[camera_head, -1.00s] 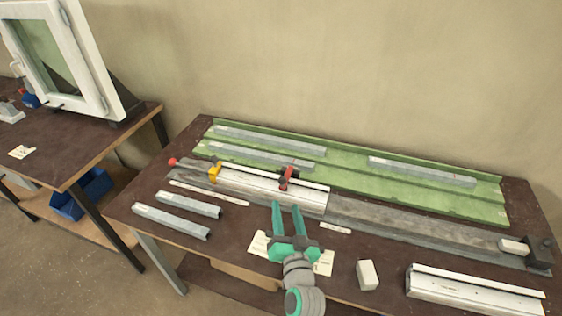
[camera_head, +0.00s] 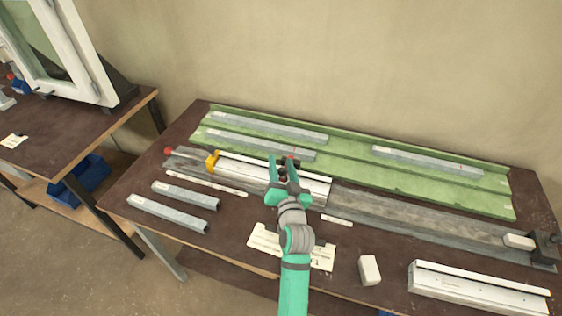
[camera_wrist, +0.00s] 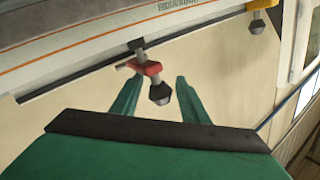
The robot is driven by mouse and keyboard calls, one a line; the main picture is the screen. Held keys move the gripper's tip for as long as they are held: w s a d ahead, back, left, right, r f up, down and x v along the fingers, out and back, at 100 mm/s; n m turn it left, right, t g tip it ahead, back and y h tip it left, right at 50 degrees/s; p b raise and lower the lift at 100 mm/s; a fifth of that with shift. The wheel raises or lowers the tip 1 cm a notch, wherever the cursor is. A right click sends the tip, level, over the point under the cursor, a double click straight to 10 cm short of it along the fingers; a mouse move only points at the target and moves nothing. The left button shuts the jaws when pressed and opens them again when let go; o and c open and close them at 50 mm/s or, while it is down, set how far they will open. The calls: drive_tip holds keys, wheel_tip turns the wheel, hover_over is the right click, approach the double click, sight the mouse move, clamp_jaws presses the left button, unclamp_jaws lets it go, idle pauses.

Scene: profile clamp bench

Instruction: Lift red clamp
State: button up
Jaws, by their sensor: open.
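The red clamp (camera_wrist: 150,69) shows in the wrist view at the edge of the pale profile, with a black knob (camera_wrist: 160,94) hanging from it. In the head view the clamp (camera_head: 284,167) is mostly hidden behind my gripper (camera_head: 285,160). It sits on the white profile (camera_head: 243,174) on the bench. My gripper is open, with green fingers (camera_wrist: 157,84) at either side of the knob in the wrist view. The red body lies near the fingertips. I cannot tell whether the fingers touch it.
A yellow clamp (camera_head: 212,162) holds the profile's left end. Grey bars lie in the green tray (camera_head: 350,163) behind and at the bench's left front. A white block (camera_head: 369,270) and a second profile (camera_head: 475,289) lie at the right front. Paper (camera_head: 264,240) lies under my arm.

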drive_tip(key=shift+w+a, duration=0.2)
drive_tip(key=shift+w, duration=0.55)
drive_tip(key=shift+c, duration=0.3)
clamp_jaws()
